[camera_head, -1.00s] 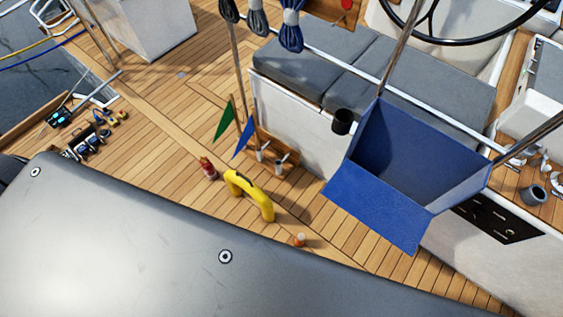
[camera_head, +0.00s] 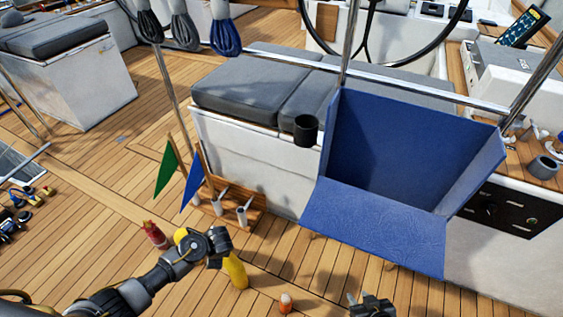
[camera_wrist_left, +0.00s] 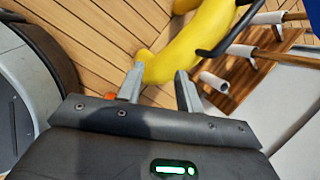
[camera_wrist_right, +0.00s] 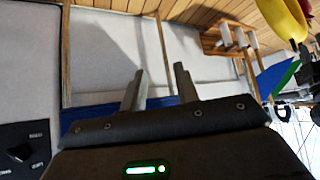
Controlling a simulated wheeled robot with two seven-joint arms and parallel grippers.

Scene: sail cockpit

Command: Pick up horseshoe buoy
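The yellow horseshoe buoy (camera_head: 236,271) stands on the teak deck, partly hidden behind my left gripper in the head view. My left gripper (camera_head: 219,248) is over the buoy. In the left wrist view the buoy (camera_wrist_left: 185,55) lies just beyond the tips of my left gripper (camera_wrist_left: 160,72). Its fingers are apart, and one end of the buoy shows in the gap; I cannot tell whether they touch it. My right gripper (camera_head: 368,303) is low at the front, away from the buoy. In the right wrist view its fingers (camera_wrist_right: 159,70) are apart and empty.
A wooden rack (camera_head: 235,204) with green and blue flags stands behind. A blue open bin (camera_head: 390,150) hangs at right.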

